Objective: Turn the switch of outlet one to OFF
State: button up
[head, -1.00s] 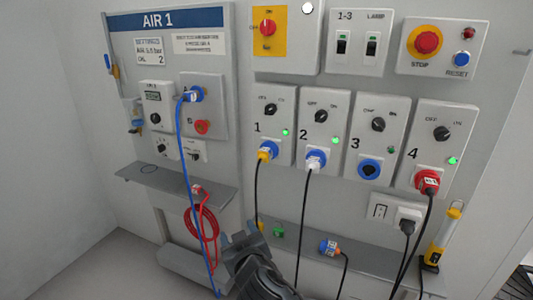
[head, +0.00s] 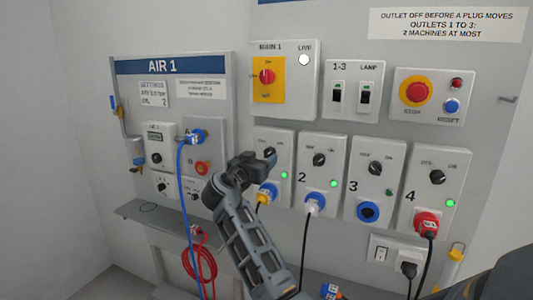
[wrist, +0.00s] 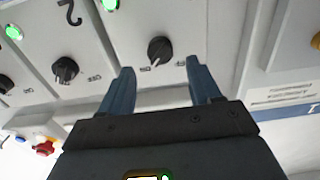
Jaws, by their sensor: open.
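The outlet one panel (head: 279,143) is partly behind my arm in the head view. Its green lamp (head: 284,175) is lit, and a plug with a yellow part (head: 264,195) sits in its socket. My gripper (head: 268,158) is in front of the panel's upper part and covers most of its switch there. In the wrist view the black round switch of outlet one (wrist: 160,49) shows just beyond and between the fingertips. My gripper (wrist: 159,68) is open, with nothing between its fingers. I cannot tell exactly where the switch points.
The outlet two switch (head: 319,160) is close on the right, with its green lamp (head: 334,184) lit. The yellow main switch panel (head: 268,95) is above. The AIR 1 panel (head: 170,120) is on the left. A grey shelf (head: 150,212) juts out below it.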

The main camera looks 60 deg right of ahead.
aim_at(267, 154)
jog(key=shift+w+d+p, duration=0.2)
jog(key=shift+d+p, duration=0.25)
jog(key=shift+d, duration=1.75)
jog(key=c, duration=1)
